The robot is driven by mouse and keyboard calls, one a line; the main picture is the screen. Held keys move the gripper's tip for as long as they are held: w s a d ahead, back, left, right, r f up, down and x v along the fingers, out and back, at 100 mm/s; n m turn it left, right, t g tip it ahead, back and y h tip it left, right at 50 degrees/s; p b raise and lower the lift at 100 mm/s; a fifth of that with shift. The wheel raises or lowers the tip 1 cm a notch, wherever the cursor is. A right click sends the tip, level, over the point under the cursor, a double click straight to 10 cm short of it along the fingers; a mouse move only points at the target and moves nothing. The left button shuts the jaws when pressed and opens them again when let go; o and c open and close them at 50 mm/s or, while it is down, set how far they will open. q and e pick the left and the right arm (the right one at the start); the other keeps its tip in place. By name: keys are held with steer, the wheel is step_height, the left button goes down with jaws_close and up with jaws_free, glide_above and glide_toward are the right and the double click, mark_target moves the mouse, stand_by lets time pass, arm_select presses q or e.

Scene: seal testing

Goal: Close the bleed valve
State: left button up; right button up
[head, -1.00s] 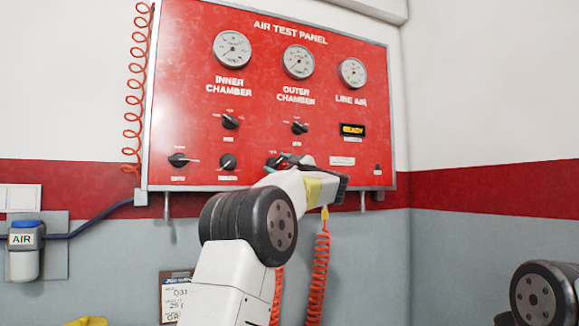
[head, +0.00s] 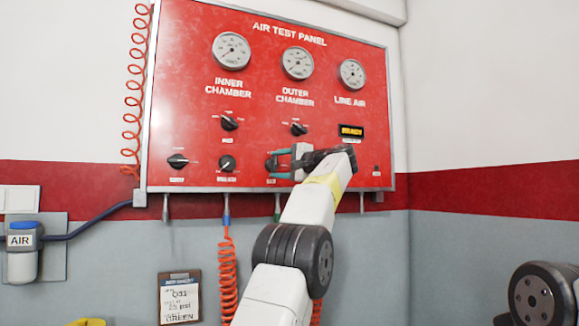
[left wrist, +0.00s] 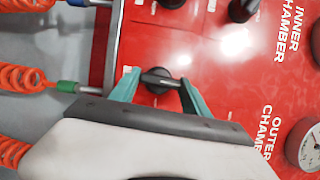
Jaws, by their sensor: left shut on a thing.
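The bleed valve appears to be the black knob (head: 270,164) in the lower row of the red air test panel (head: 200,60); its small label is too blurred to read. My left gripper (head: 274,163) reaches it from the right, with its teal fingers at the panel face. In the left wrist view, the knob's black handle (left wrist: 159,79) lies between the two teal fingertips (left wrist: 160,82), which are shut on it. The handle runs across from one finger to the other. My right gripper is out of view.
Other knobs sit close by, one to the left (head: 227,163) and one above (head: 298,128). An amber display (head: 351,131) is lit but unreadable. Red coiled hoses (head: 228,270) hang below the panel. A clipboard (head: 180,298) hangs lower left.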

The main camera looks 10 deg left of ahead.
arm_select(q)
steer(key=shift+n, duration=0.4)
stand_by(0.3)
steer(key=o, duration=1.4)
steer(key=shift+v, duration=3.9)
steer(key=shift+r, duration=0.1)
